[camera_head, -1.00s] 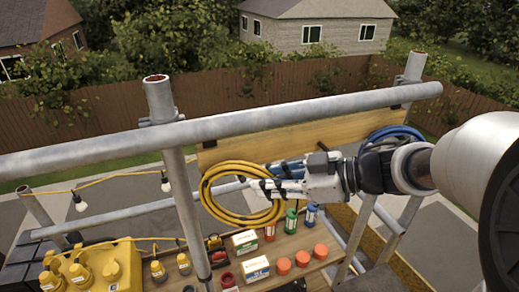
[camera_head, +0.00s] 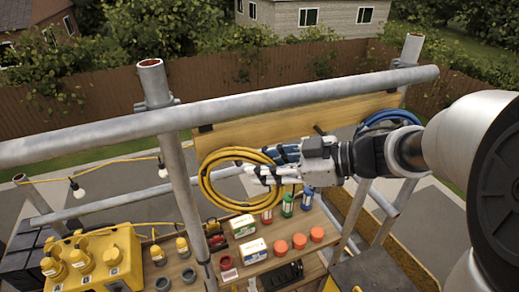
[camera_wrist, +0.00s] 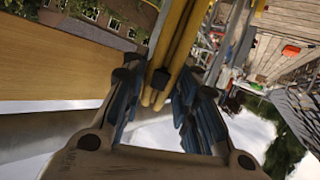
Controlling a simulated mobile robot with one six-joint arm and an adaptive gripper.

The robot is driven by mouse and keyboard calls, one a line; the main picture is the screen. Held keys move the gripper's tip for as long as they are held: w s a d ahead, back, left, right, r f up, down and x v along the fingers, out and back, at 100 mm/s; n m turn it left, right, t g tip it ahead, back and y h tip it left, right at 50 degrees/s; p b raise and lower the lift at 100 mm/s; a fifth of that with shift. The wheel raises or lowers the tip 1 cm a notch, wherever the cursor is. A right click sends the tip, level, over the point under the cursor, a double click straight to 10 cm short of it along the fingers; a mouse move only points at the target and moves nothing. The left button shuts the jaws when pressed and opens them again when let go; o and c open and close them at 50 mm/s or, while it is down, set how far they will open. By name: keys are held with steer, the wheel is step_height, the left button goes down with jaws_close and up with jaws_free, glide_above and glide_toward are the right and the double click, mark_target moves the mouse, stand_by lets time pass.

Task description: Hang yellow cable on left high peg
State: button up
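The yellow cable (camera_head: 207,190) is a round coil in front of the left part of a wooden board. My gripper (camera_head: 268,167) reaches in from the right, with its blue-padded fingers on either side of the coil's right edge.
The wooden board (camera_head: 250,132) has another dark peg (camera_head: 319,130) near its middle, and a blue cable (camera_head: 385,118) hangs at its right. A scaffold rail (camera_head: 300,98) and post (camera_head: 180,175) stand in front. Below is a shelf with boxes, bottles and orange caps (camera_head: 299,241).

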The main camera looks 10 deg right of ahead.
steer(key=shift+o, duration=1.3)
steer(key=shift+f, duration=0.1)
steer(key=shift+d, duration=0.1)
